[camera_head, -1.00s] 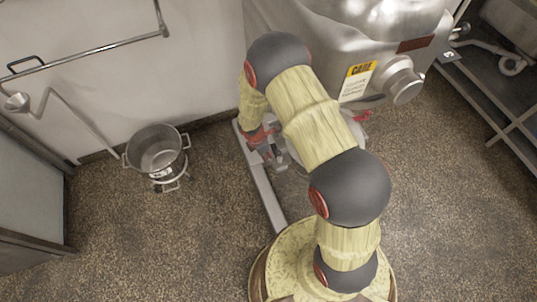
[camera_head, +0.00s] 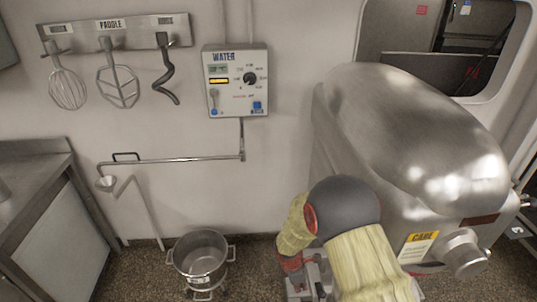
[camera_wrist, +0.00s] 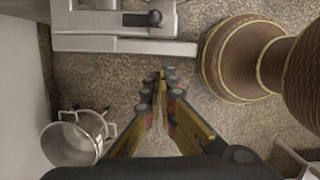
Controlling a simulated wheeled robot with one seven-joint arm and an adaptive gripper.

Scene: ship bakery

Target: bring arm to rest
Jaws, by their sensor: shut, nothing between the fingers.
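My gripper (camera_wrist: 163,78) is in the wrist view, its two fingers meeting at the tips with nothing between them. It points at the bare speckled floor. In the head view my arm is bent, with its dark elbow in front of the big steel mixer (camera_head: 400,130) and its forearm hanging down on the left of that elbow. The fingers are not clear in the head view, cut off near the bottom edge.
A steel pot (camera_head: 201,262) stands on a low wheeled stand left of my arm; it also shows in the wrist view (camera_wrist: 72,140). A water panel (camera_head: 236,80), a pipe (camera_head: 180,159) and hanging mixer tools (camera_head: 118,85) are on the wall. A steel counter (camera_head: 40,170) is at left.

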